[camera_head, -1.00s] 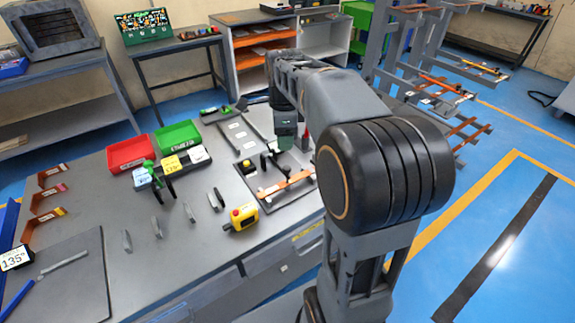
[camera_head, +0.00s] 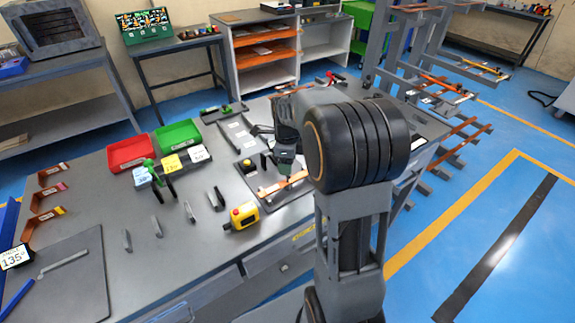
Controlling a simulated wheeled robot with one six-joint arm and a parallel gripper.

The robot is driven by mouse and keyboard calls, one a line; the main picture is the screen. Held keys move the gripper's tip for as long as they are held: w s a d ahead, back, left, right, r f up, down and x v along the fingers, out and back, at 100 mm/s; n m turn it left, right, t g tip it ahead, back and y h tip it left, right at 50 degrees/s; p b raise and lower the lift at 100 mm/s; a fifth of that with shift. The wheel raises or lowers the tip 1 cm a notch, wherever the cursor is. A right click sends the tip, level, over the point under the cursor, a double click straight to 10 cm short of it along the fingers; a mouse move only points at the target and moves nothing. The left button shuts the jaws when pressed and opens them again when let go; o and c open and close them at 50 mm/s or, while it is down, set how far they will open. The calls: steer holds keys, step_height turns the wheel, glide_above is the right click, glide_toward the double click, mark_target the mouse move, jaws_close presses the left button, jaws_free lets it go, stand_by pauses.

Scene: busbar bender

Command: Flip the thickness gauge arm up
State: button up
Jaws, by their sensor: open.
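A small dark upright part (camera_head: 264,161) stands on the plate just left of the gripper. The thickness gauge arm cannot be clearly made out; my gripper and arm cover much of the fixture.
Red (camera_head: 130,152) and green (camera_head: 178,137) bins stand at the back left. Several small grey blocks stand on the bench to the left. A red-tipped part (camera_head: 331,77) shows behind my arm.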

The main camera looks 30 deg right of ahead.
steer(key=shift+f, duration=0.75)
steer(key=shift+c, duration=0.5)
jaws_close()
